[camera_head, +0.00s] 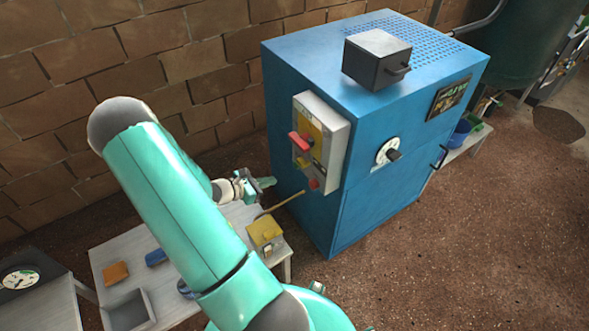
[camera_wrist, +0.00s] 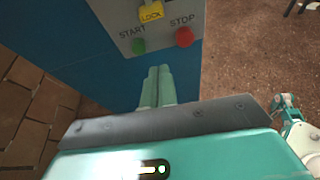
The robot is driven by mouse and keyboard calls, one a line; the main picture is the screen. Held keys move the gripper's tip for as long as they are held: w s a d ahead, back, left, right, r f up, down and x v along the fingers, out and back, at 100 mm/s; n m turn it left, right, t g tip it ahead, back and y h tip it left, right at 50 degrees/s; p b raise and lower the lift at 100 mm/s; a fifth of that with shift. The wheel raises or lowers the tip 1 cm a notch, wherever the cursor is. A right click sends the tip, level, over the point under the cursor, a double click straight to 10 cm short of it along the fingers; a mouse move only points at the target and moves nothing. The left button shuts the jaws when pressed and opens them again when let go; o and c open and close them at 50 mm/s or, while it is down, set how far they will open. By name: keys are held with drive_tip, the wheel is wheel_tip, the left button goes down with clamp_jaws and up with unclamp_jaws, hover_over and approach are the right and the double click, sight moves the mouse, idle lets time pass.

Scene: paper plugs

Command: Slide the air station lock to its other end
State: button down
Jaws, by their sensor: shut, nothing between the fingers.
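The blue air station cabinet (camera_head: 345,205) stands against the brick wall, with a grey control panel (camera_head: 340,135) on its side.
A red lever (camera_head: 299,142) sticks out from the panel. A low bench (camera_head: 225,245) below my arm holds a yellow box (camera_head: 265,232) with a cable, an open grey tray (camera_head: 128,312) and small blocks. A dark box (camera_head: 376,58) stands on the cabinet.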

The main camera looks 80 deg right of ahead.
sight(299, 163)
drive_tip(key=x, duration=1.1)
drive_tip(key=shift+s+f, duration=0.2)
drive_tip(key=shift+f, duration=0.15)
drive_tip(key=shift+n, duration=0.3)
drive_tip(key=shift+w+r, duration=0.1)
drive_tip(key=shift+r, duration=1.95)
wheel_tip(299, 163, up, 3)
drive_tip(key=shift+f, duration=0.15)
drive_tip(key=shift+r, duration=0.25)
drive_tip(key=shift+d, duration=0.1)
